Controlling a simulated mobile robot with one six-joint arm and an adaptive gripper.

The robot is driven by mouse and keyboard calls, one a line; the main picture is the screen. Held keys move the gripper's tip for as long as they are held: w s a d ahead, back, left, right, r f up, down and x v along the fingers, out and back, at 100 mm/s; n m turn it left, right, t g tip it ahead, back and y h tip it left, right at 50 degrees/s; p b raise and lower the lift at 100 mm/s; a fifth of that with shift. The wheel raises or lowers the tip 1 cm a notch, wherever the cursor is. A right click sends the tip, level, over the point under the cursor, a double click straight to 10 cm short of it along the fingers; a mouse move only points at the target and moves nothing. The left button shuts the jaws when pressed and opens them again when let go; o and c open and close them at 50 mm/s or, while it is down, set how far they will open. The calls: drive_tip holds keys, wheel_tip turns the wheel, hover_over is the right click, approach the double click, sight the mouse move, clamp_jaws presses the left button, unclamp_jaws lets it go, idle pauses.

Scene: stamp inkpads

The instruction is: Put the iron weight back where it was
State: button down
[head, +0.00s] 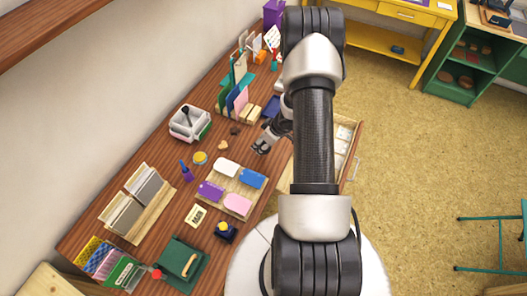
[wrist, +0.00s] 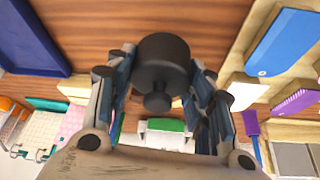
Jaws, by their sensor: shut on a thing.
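The iron weight (wrist: 163,62) is a dark, near-black cylinder with a small knob, seen close up in the wrist view. My gripper (wrist: 160,85) is shut on it, with a finger on each side. In the head view my gripper (head: 261,146) is over the wooden table (head: 178,222), just above and right of the wooden tray of colored inkpads. The weight cannot be made out clearly there. I cannot tell its exact height above the table.
The wooden tray (head: 226,201) holds white, blue, purple and pink pads. A dark blue tray (wrist: 30,40) lies at the wrist view's upper left. A white box (head: 184,128), a purple-blue bottle (head: 186,171) and upright colored cards (head: 240,101) stand nearby. An open drawer (head: 343,150) is right of my arm.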

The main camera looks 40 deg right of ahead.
drive_tip(key=shift+w+f+b, duration=0.1)
drive_tip(key=shift+f+b, duration=0.95)
drive_tip(key=shift+f, duration=0.95)
drive_tip(key=shift+f, duration=0.2)
drive_tip(key=c, duration=0.7)
unclamp_jaws()
drive_tip(key=shift+c, duration=0.2)
drive_tip(key=shift+r, duration=0.1)
